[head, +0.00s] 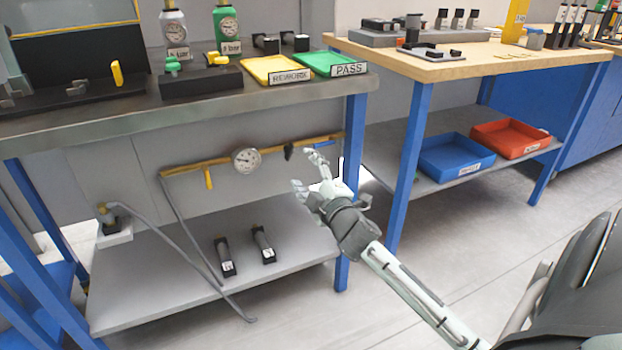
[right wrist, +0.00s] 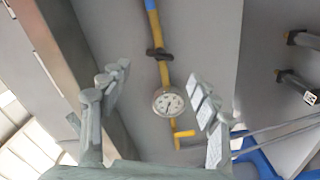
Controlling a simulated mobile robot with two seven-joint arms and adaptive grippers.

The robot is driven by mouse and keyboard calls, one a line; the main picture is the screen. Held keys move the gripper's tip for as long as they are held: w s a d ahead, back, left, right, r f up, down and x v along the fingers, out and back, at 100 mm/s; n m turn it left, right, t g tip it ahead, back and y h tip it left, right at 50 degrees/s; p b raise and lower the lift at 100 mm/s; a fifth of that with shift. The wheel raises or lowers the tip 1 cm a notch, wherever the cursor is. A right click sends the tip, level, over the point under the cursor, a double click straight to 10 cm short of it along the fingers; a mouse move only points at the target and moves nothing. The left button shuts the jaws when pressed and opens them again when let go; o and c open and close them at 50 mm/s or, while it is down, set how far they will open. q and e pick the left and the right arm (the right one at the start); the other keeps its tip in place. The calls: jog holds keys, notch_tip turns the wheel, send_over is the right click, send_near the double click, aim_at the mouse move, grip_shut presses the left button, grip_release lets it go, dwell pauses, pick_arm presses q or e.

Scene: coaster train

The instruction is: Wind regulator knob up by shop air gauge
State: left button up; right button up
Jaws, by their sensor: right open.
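The round white shop air gauge (head: 247,160) sits on a yellow pipe under the left bench; it also shows in the right wrist view (right wrist: 168,102). The black regulator knob (head: 288,153) is on the same pipe, right of the gauge, and in the right wrist view the knob (right wrist: 160,54) is above the gauge. My right gripper (head: 305,169) is open and empty, just right of and below the knob in the head view. In the right wrist view its fingers (right wrist: 158,86) are spread either side of the pipe line, apart from knob and gauge. My left gripper is out of view.
A yellow lever (head: 209,178) hangs from the pipe left of the gauge. The bench top (head: 230,100) overhangs the pipe. A lower shelf (head: 170,285) holds two dark cylinders and a grey hose. A blue bench leg (head: 350,215) stands close beside my right gripper.

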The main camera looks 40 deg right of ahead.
jog(key=v, duration=0.3)
jog(key=shift+s, duration=0.4)
jog(key=s+a+f+m+g+p, duration=0.1)
jog(key=s+a+f+m+g, duration=0.2)
jog(key=f, duration=0.5)
jog(key=s+f+m+g+p, duration=0.2)
jog(key=s+f+m+g, duration=0.15)
jog(key=s+f, duration=0.35)
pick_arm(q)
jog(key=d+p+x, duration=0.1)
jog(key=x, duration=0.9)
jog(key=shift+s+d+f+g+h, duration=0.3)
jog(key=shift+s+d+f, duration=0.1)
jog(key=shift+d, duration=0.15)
pick_arm(e)
jog(key=s+a+f+m+g+y, duration=0.2)
jog(key=s+a+f+g, duration=0.6)
jog(key=s, duration=0.6)
notch_tip(320, 180, down, 3)
jog(key=shift+s+a+f+m+y, duration=0.3)
jog(key=shift+a+y, duration=0.2)
jog(key=shift+a, duration=0.6)
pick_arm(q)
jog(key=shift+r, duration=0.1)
pick_arm(e)
jog(key=shift+w+r, duration=0.1)
jog(key=shift+w, duration=0.05)
